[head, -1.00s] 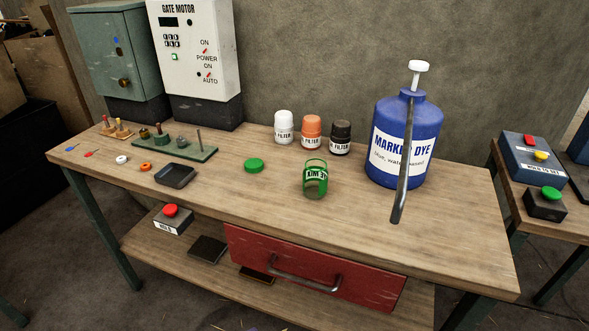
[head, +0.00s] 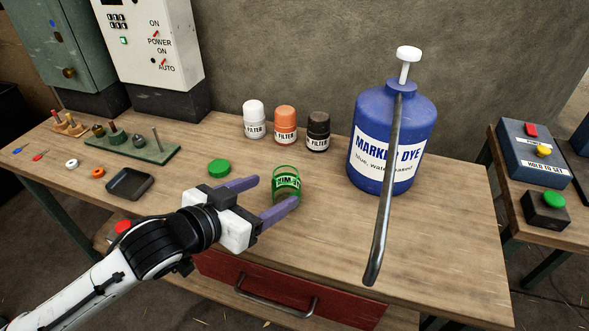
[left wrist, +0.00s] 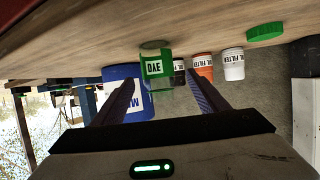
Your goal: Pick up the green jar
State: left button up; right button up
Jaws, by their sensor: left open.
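The green jar (head: 286,183) is a small, see-through open jar with a green label, upright on the wooden workbench (head: 330,230). My left gripper (head: 277,196) is open, with its two purple fingers pointing at the jar. In the head view the jar stands at the fingertips, partly hidden by the nearer finger. In the left wrist view, which is upside down, the jar (left wrist: 156,67) shows between and ahead of the two fingers (left wrist: 163,95). A green lid (head: 219,168) lies on the bench to the left of the jar. My right gripper is not in view.
White, orange and black filter jars (head: 285,125) stand behind the green jar. A large blue marker dye bottle (head: 390,145) with a long spout is to its right. A dark tray (head: 130,184) and small parts lie left. A red drawer (head: 320,295) is under the benchtop.

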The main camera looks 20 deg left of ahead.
aim_at(276, 189)
pick_arm(q)
jog(key=x, duration=0.3)
jog(key=shift+w+d, duration=0.15)
jog(key=shift+w, duration=0.2)
jog(key=shift+x, duration=3.15)
jog(key=shift+s+d+f, duration=0.1)
jog(key=shift+d, duration=0.05)
jog(key=shift+c, duration=0.3)
jog(key=c, duration=1.1)
